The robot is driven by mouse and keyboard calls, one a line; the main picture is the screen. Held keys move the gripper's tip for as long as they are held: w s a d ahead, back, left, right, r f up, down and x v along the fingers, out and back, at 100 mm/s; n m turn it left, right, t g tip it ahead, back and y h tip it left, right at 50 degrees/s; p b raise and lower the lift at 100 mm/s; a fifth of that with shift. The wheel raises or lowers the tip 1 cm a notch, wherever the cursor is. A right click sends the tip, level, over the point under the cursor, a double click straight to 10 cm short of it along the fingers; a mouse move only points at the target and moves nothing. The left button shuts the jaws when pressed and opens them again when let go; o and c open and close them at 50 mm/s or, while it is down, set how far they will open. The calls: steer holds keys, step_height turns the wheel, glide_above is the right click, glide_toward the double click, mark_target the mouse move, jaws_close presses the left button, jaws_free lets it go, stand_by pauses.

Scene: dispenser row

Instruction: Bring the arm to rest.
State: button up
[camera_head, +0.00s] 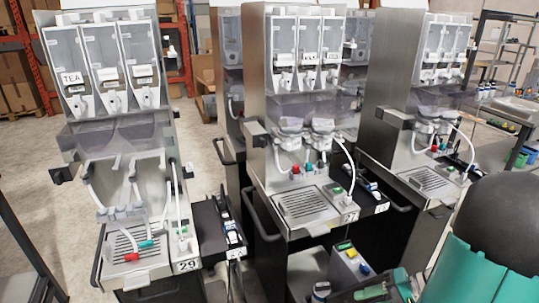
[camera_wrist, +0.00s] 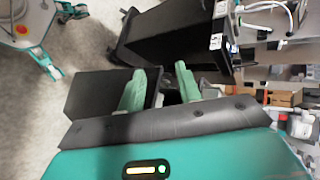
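My gripper (camera_wrist: 163,78) shows in the wrist view with its two pale green fingers apart. I see nothing clearly held between them. Dark, boxy surfaces lie behind the fingers, and I cannot tell how far away they are. In the head view, teal and black parts of my arm fill the lower right corner. The fingers cannot be made out clearly there.
Dispenser machines stand in a row: one at left (camera_head: 120,130), one in the middle (camera_head: 258,60), one at right (camera_head: 385,85). A grey box with coloured buttons (camera_head: 350,268) stands low in front. Bare concrete floor (camera_head: 30,165) shows at left.

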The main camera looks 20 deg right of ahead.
steer(key=a+r+n+h, duration=0.8)
steer(key=a+r, duration=0.9)
steer(key=a, duration=0.4)
steer(key=shift+w+a+r+h, duration=0.15)
steer(key=shift+w+a+h, duration=0.1)
steer(key=shift+h, duration=0.55)
steer(key=shift+d, duration=0.2)
